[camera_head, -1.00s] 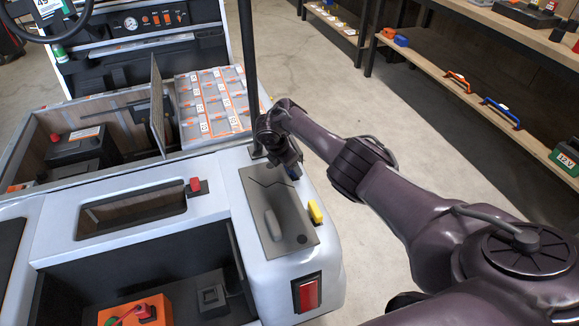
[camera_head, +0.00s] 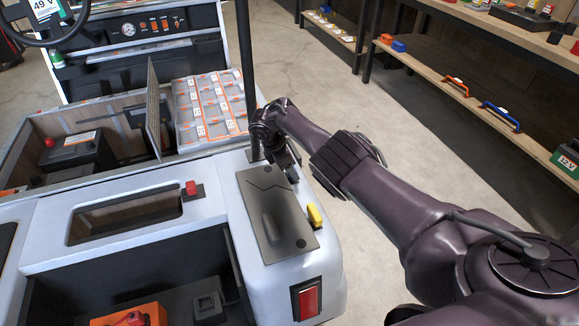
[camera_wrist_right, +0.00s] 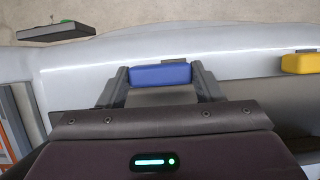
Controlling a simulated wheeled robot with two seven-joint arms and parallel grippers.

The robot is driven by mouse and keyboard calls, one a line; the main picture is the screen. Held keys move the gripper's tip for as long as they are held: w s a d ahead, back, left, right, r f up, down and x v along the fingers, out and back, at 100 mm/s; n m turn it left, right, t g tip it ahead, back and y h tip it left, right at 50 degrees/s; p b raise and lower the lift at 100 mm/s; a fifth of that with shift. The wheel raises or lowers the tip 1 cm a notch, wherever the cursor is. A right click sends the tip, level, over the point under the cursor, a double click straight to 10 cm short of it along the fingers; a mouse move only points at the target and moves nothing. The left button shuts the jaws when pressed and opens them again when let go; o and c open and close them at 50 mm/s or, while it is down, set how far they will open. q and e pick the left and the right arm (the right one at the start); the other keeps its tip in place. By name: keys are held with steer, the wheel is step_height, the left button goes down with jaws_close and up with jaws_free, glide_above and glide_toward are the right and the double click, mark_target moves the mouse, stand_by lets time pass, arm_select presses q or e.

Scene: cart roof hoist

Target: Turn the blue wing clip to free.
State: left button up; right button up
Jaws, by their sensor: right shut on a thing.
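The blue wing clip (camera_wrist_right: 160,74) shows in the right wrist view between the two fingers of my right gripper (camera_wrist_right: 163,88), which is shut on it. In the head view my right gripper (camera_head: 290,169) is at the far right edge of the dark cover plate (camera_head: 262,190), on the white cart body. It hides most of the blue clip there. The yellow wing clip (camera_head: 314,214) sits by the same edge, nearer to me, and also shows in the right wrist view (camera_wrist_right: 300,64). My left gripper is not in view.
A red switch (camera_head: 309,299) is on the cart's near corner. A black post (camera_head: 245,75) rises just behind my right gripper. Shelves (camera_head: 470,85) stand at the right across open floor.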

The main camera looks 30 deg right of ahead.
mark_target(282, 176)
steer(key=o, duration=1)
steer(key=shift+r, duration=0.1)
steer(key=shift+a+r, duration=0.1)
steer(key=shift+r, duration=0.25)
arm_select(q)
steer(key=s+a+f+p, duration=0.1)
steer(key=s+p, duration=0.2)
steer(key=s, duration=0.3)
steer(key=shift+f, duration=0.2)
arm_select(e)
steer(key=v, duration=0.7)
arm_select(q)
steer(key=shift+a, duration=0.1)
arm_select(e)
steer(key=shift+f, duration=0.1)
